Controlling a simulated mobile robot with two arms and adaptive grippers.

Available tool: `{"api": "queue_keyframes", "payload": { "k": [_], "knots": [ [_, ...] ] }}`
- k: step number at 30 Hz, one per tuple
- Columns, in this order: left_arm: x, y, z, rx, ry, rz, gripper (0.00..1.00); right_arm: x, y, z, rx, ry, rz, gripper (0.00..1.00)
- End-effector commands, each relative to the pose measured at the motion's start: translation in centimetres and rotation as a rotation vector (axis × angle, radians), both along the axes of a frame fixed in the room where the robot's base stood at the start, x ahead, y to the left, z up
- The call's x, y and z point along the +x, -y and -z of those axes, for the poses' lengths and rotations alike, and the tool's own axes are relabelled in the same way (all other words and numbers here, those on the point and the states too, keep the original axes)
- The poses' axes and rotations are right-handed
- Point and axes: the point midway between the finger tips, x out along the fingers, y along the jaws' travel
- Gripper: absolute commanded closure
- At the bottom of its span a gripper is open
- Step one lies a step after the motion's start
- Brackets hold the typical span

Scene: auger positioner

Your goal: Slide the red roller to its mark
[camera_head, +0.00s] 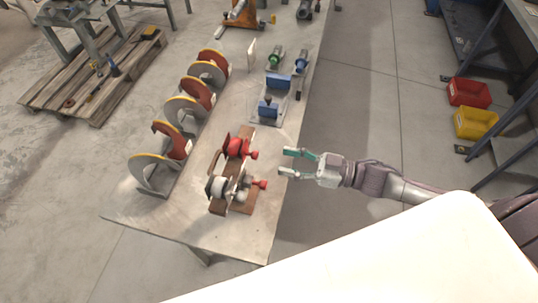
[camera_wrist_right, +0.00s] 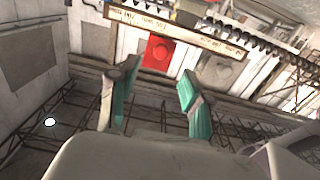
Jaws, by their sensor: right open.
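The red roller (camera_head: 236,147) sits on the far part of a brown wooden fixture (camera_head: 241,207) at the table's right edge. A red knob (camera_head: 254,155) sticks out to its right. A pale grey roller with another red knob (camera_head: 262,184) sits on the nearer part. My right gripper (camera_head: 286,161) is open and empty, its teal fingers pointing left, just right of the red knobs and apart from them. The open fingers also show in the right wrist view (camera_wrist_right: 160,72); a red square with a round centre lies beyond them, and I cannot tell what it is. No mark is discernible.
The metal table (camera_head: 140,214) carries a row of red and grey auger discs (camera_head: 183,110) along its left. Blue blocks (camera_head: 268,106) and small green and blue parts stand farther back. Red (camera_head: 469,92) and yellow (camera_head: 476,122) bins lie at right. The floor between is clear.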

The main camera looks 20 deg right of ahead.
Motion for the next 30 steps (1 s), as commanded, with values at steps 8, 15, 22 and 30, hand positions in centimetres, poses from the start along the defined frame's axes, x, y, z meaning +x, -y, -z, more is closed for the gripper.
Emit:
{"api": "queue_keyframes", "payload": {
  "k": [8, 15, 22, 30],
  "knots": [
    [0.0, 0.0, 0.0, 0.0, 0.0, 0.0, 0.66, -1.7, 2.6, 0.0, -0.001, -0.001, 0.0, 0.51],
    [0.0, 0.0, 0.0, 0.0, 0.001, 0.0, 0.66, -1.8, 2.7, 0.0, 0.0, 0.001, 0.0, 0.51],
    [0.0, 0.1, 0.0, -0.001, 0.001, 0.0, 0.66, -1.8, 2.7, 0.0, 0.001, 0.001, 0.0, 0.51],
    [0.1, 0.1, 0.2, -0.001, 0.001, 0.001, 0.66, -0.2, 4.3, 3.4, -0.044, -0.02, 0.109, 0.51]
  ]
}}
